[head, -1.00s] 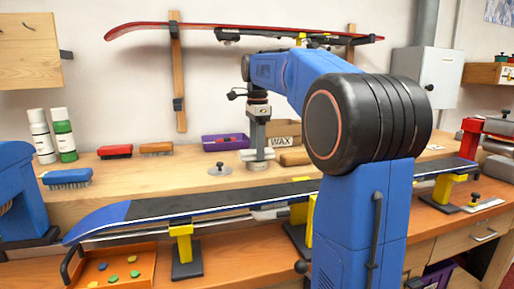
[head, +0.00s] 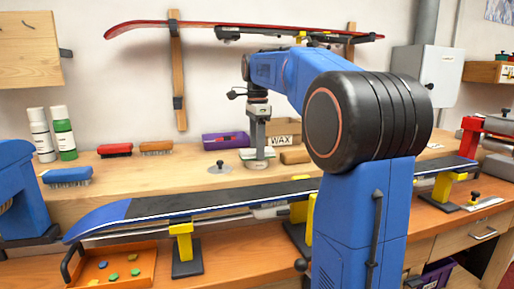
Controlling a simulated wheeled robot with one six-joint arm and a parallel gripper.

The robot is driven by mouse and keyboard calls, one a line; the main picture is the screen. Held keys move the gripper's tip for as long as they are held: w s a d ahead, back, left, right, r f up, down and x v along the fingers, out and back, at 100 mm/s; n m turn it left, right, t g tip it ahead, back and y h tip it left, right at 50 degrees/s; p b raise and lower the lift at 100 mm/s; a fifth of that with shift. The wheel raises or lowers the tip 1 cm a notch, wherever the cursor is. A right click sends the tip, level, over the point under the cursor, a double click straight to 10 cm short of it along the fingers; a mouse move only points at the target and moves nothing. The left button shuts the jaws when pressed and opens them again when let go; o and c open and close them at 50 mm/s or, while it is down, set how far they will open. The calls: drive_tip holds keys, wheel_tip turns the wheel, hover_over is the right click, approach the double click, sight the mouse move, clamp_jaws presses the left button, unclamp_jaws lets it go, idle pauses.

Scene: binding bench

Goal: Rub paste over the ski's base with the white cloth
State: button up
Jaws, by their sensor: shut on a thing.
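The ski (head: 150,208) lies base up across yellow-topped supports along the front of the bench; its base is dark with a blue tip at the left. My gripper (head: 257,148) points down above the wooden bench behind the ski. It is shut on a small pale thing, seemingly the white cloth (head: 256,154), low over or at a round pale item on the bench. I cannot tell whether they touch. A flat round metal disc with a black knob (head: 219,168), perhaps a lid, lies just left. My arm hides part of the ski's right half.
A purple bin (head: 225,141) and a box marked WAX (head: 284,133) stand behind my gripper. Brushes (head: 115,150) and two bottles (head: 63,133) are at the left. An orange tray (head: 143,262) with coloured pieces sits in front of the ski. A red ski (head: 240,27) hangs on the wall.

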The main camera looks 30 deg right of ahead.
idle(0.3)
drive_tip(key=shift+r, duration=3.45)
drive_tip(key=shift+f, duration=0.1)
drive_tip(key=shift+f, duration=3.25)
